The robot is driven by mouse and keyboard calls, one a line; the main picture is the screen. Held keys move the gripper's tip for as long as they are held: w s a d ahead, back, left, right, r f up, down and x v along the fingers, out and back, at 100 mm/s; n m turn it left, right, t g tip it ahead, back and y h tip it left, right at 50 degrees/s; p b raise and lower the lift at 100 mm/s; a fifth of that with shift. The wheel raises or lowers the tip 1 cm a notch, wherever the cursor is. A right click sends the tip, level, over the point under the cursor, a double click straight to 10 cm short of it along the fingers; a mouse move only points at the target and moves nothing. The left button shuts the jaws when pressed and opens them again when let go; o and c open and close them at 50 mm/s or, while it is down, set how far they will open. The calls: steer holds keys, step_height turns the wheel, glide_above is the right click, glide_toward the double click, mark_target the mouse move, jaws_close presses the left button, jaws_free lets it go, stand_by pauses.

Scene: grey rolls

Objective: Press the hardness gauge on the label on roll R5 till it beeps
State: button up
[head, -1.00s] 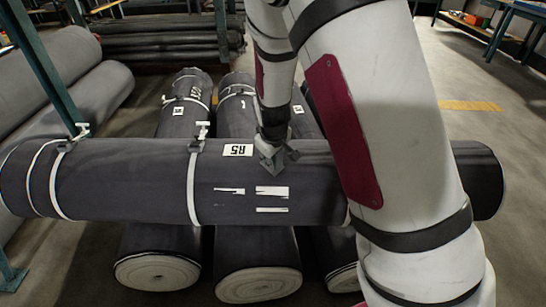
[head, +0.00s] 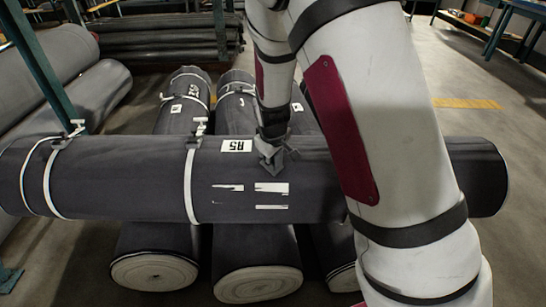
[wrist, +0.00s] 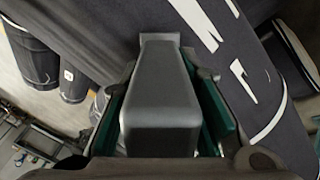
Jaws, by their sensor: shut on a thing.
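Roll R5 (head: 110,180) is a dark grey roll lying crosswise on top of other rolls. Its white R5 label (head: 237,146) reads upside down in the head view. My gripper (head: 272,155) is over the roll, just right of that label. In the wrist view my gripper (wrist: 165,110) is shut on the hardness gauge (wrist: 160,90), a grey block between green-sided fingers. The gauge's far end points at dark roll fabric. Its tip is hidden, so I cannot tell whether it touches. The label is not clearly visible in the wrist view.
White patches (head: 271,187) mark the front of R5, and a white strap (head: 188,185) circles it left of the label. Several rolls (head: 258,284) lie underneath. A green post (head: 45,65) stands at the left. Open floor (head: 460,135) lies at the right.

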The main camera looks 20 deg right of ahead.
steer(key=shift+w+d+f+b, duration=0.1)
steer(key=shift+w+f+b, duration=0.1)
steer(key=shift+f+b, duration=0.3)
stand_by(1.7)
steer(key=shift+r+p, duration=0.1)
steer(key=shift+p, duration=0.2)
steer(key=p+v, duration=0.5)
steer(key=v, duration=0.1)
steer(key=shift+r, duration=0.1)
steer(key=shift+s+r, duration=0.2)
steer(key=shift+r, duration=0.1)
steer(key=shift+s, duration=0.1)
